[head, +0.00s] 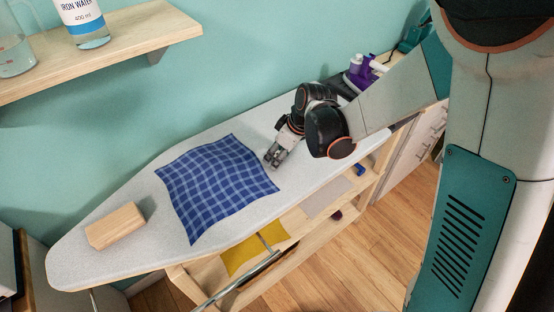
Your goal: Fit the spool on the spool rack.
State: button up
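My gripper (272,158) hangs over the grey ironing board (120,245), just right of a blue checked cloth. It is small in the head view, and I cannot tell whether its fingers are open or shut or whether anything is between them. I cannot make out a spool or a spool rack for certain. Purple and white items (356,70) stand at the back right behind my arm, partly hidden, and I cannot tell what they are.
The blue checked cloth (215,185) lies on the board, with a wooden block (115,226) to its left. A wall shelf (110,45) holds a bottle (83,22) and a clear jug (14,55). Below are a yellow cloth (250,254) and a small blue item (360,170).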

jog(key=c, duration=0.9)
jog(key=shift+o, duration=0.2)
jog(key=shift+r, duration=0.1)
